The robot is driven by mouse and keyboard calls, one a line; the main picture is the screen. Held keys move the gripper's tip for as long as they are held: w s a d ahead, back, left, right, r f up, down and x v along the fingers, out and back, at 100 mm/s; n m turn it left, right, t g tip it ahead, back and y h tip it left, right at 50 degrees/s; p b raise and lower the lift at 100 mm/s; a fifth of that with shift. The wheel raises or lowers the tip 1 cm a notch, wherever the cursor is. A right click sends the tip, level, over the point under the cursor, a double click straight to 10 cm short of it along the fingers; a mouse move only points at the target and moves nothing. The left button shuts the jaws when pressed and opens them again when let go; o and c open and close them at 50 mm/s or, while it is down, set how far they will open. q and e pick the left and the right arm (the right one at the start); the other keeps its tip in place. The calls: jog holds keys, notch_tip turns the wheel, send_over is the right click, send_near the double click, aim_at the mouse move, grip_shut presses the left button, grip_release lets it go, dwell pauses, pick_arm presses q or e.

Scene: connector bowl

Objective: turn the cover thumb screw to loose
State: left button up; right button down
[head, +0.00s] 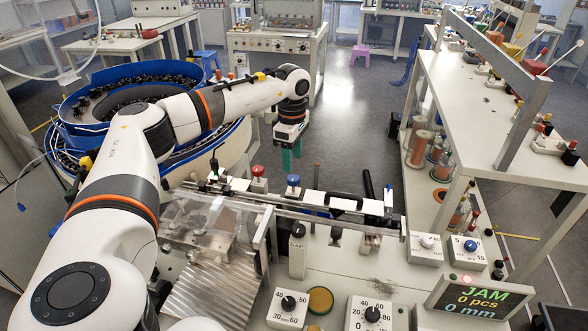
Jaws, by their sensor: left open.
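A rail (330,213) runs across the bench, with a clear plate (190,212) at its left end. A red-topped knob (258,171) and a blue-topped knob (293,181) stand upright behind the rail. A black-topped white post (298,231) stands in front of it. I cannot tell which of these, if any, is the cover thumb screw. My left gripper (291,167) points down with teal fingers, open, above and behind the blue-topped knob. It appears empty and apart from the knobs. My right gripper is not in view.
A blue bowl feeder (72,108) holding dark parts stands behind my left arm. Dial boxes (287,309) and a display (478,297) reading JAM, 0 pcs, 0 mm sit at the front. A white shelf table (480,110) stands on the right.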

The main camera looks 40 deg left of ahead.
aim_at(293, 177)
pick_arm(q)
jog(key=f, duration=0.2)
jog(key=f+p, duration=0.1)
jog(key=f, duration=0.2)
jog(key=shift+w+f, duration=0.3)
jog(key=shift+s+f+p, duration=0.1)
jog(key=shift+f+p, duration=0.2)
jog(key=shift+f, duration=0.15)
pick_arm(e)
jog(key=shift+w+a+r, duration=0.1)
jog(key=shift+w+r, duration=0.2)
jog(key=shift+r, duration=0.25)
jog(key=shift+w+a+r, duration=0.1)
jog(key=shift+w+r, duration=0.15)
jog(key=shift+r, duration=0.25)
pick_arm(q)
jog(key=c, duration=1)
jog(key=shift+o, duration=0.2)
